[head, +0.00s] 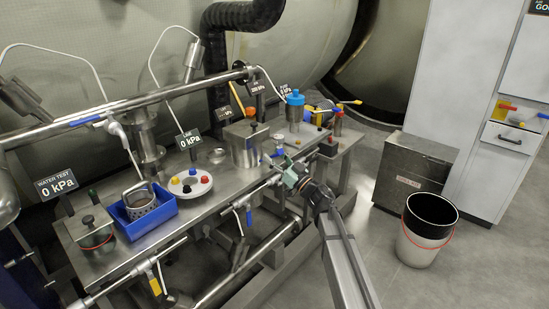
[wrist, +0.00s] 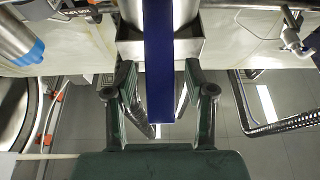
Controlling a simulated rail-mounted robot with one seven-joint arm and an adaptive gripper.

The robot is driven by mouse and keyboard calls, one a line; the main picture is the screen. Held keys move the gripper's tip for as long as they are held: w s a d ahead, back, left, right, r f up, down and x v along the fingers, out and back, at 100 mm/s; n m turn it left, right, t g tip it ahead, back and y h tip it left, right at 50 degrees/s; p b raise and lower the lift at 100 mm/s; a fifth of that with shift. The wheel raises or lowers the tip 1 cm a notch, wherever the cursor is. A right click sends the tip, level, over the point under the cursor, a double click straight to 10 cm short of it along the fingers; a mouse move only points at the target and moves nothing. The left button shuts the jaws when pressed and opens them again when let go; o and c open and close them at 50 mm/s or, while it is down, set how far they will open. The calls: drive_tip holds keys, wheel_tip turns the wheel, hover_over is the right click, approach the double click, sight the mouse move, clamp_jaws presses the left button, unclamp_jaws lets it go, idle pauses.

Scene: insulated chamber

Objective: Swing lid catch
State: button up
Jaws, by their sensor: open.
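A flat dark-blue bar (wrist: 159,45) runs between the fingers, with a visible gap on each side. Behind it is a steel bracket (wrist: 190,50) on a cylindrical body. I cannot tell for sure whether the blue bar is the lid catch. The arm and gripper hide part of the bench edge in the head view.
A blue tray (head: 150,222) with a basket, a white disc (head: 192,186) with coloured knobs and a red-ringed pot (head: 95,236) stand on the bench. A blue-capped cylinder (head: 295,100) is at the back. A bin (head: 426,240) stands on open floor at right.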

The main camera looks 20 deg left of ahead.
drive_tip(key=shift+c, duration=0.3)
clamp_jaws()
